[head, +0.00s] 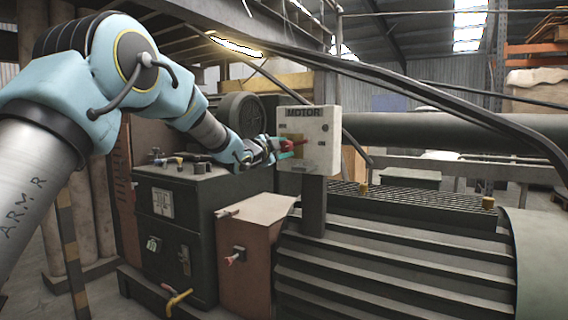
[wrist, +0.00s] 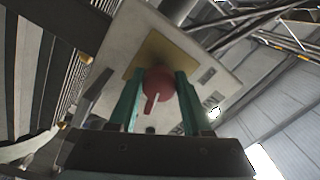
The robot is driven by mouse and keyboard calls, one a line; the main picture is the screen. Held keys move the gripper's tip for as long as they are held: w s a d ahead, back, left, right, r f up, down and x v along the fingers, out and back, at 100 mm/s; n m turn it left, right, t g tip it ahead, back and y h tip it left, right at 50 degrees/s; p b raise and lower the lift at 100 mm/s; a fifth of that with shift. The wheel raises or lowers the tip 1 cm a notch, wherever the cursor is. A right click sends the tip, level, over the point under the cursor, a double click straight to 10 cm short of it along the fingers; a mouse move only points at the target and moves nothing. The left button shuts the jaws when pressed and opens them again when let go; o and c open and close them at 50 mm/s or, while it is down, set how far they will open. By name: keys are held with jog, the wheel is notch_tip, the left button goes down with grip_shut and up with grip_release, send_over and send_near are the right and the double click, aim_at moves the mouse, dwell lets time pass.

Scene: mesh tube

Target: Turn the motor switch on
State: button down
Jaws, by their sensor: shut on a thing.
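The motor switch is a red knob on a brass-coloured plate, set on a pale box labelled MOTOR (head: 320,135) in the head view. In the wrist view the red knob (wrist: 158,86) sits between the two green fingers of my gripper (wrist: 158,92), which is shut on it. The knob's handle points down in that picture, slightly tilted. The brass plate (wrist: 150,50) shows behind it. In the head view my gripper (head: 284,148) reaches the box front from the left, and its fingers partly hide the knob.
The box stands on a dark post (head: 313,205) beside a large ribbed motor housing (head: 390,260). A dark cabinet (head: 185,225) with valves stands below my arm. Black pipes (head: 400,85) run behind and above the box.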

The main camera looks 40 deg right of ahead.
jog(key=shift+m+b, duration=1.55)
jog(key=shift+m, duration=0.35)
jog(key=shift+c, duration=1.7)
grip_release()
jog(key=shift+a, duration=0.1)
jog(key=b+v, duration=0.2)
jog(key=v, duration=0.8)
jog(key=shift+a, duration=0.3)
